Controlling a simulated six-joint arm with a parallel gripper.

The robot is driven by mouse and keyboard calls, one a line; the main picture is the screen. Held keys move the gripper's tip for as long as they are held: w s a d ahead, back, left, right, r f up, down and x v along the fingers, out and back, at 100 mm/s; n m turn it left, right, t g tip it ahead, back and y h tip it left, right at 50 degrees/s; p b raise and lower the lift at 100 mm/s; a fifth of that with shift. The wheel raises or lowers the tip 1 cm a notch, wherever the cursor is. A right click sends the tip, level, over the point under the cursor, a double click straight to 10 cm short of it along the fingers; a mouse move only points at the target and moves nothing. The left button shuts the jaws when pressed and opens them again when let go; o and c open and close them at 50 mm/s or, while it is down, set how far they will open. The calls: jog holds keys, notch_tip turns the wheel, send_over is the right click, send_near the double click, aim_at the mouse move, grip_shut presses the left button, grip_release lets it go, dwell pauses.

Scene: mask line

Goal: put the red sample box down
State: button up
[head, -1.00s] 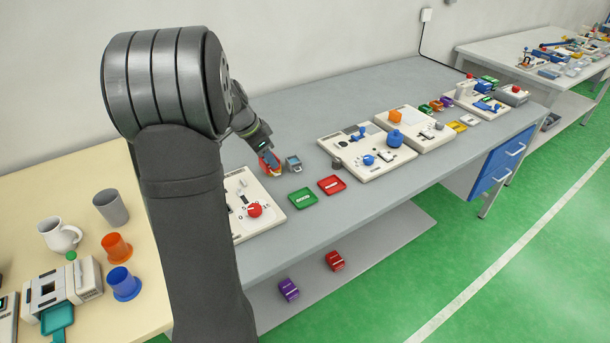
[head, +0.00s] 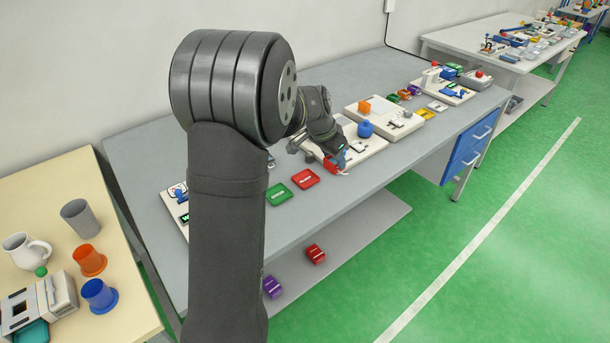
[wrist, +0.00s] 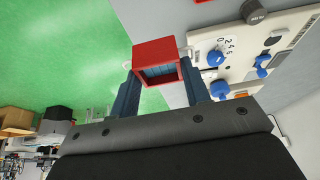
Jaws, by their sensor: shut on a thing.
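The red sample box (wrist: 153,48) is held between the two dark blue fingers of my gripper (wrist: 163,85) in the wrist view. Its near side shows a frame with a blue inside. In the head view the red sample box (head: 331,166) shows at the tip of my gripper (head: 338,162), by the bench's front side, right of the red tray. In the wrist view, green floor and grey bench lie behind it. The red tray (head: 305,179) and the green tray (head: 278,194) lie on the bench. The height above the bench is hard to tell.
A pale panel with blue knobs (wrist: 217,58) is close beside my gripper. Another panel with a blue knob and orange block (head: 384,112) stands farther right. A red box (head: 316,254) and a purple box (head: 272,287) lie on the lower shelf (head: 350,225). Bare bench lies along the front.

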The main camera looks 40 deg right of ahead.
jog(key=w+f, duration=0.2)
jog(key=w, duration=0.1)
jog(key=w+a+f, duration=0.1)
jog(key=w+f, duration=0.1)
jog(key=w, duration=0.1)
jog(key=w+a+f, duration=0.1)
jog(key=w+f, duration=0.1)
jog(key=w, duration=0.2)
jog(key=shift+a+f, duration=0.1)
jog(key=shift+f, duration=1.95)
jog(key=shift+f, duration=0.15)
jog(key=o, duration=1)
jog(key=v, duration=1.2)
